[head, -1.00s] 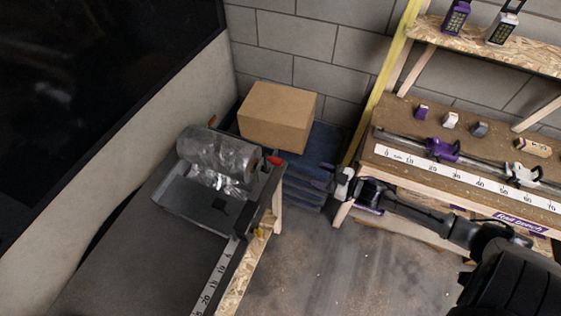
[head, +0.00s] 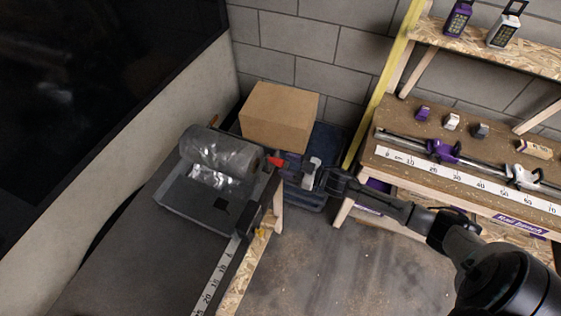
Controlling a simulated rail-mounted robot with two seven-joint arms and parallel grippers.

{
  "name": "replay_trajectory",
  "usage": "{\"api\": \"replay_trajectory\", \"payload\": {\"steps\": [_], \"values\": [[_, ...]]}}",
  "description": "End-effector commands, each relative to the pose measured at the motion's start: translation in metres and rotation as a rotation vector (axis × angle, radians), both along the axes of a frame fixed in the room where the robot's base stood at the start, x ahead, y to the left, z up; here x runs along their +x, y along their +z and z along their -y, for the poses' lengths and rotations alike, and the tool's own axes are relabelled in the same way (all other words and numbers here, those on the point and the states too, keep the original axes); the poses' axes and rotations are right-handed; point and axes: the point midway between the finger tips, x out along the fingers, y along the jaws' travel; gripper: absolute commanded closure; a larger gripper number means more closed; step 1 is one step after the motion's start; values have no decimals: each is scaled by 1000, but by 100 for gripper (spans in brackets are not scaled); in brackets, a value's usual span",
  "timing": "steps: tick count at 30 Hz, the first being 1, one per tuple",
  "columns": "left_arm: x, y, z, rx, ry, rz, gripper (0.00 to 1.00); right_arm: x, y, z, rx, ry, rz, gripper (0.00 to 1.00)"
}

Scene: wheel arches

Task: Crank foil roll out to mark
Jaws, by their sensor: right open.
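The silver foil roll (head: 220,152) lies in a dark grey dispenser tray (head: 190,207) on the bench at the left. A crank with a red handle (head: 275,161) sticks out from the right end of the roll. My right gripper (head: 287,166) is open, its fingers pointing left close to the red handle. I cannot tell whether they touch it or reach around it. A white ruler strip (head: 214,279) with numbers runs along the bench edge towards me. My left gripper is not in view.
A cardboard box (head: 280,115) stands behind the dispenser on a dark blue stack (head: 325,150). At the right, a wooden bench (head: 400,165) carries a rail with purple and white clamps and a ruler. The floor between the benches is clear.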

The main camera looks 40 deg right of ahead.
Motion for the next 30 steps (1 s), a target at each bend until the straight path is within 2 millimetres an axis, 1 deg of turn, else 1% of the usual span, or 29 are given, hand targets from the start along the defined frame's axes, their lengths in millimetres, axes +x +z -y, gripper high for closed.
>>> {"api": "replay_trajectory", "payload": {"steps": [1, 3, 9, 21, 30], "values": [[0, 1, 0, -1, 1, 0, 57, 6, 1, -3, 0, -1, 1, 45], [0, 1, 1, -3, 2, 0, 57, 13, 1, -6, 0, -1, 1, 45], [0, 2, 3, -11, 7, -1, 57, 24, 0, -11, 1, 0, 0, 45], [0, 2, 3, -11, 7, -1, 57, 26, 0, -13, 0, 0, -1, 45], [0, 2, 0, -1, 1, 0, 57, 26, 0, -12, 0, 0, -1, 74]]}}
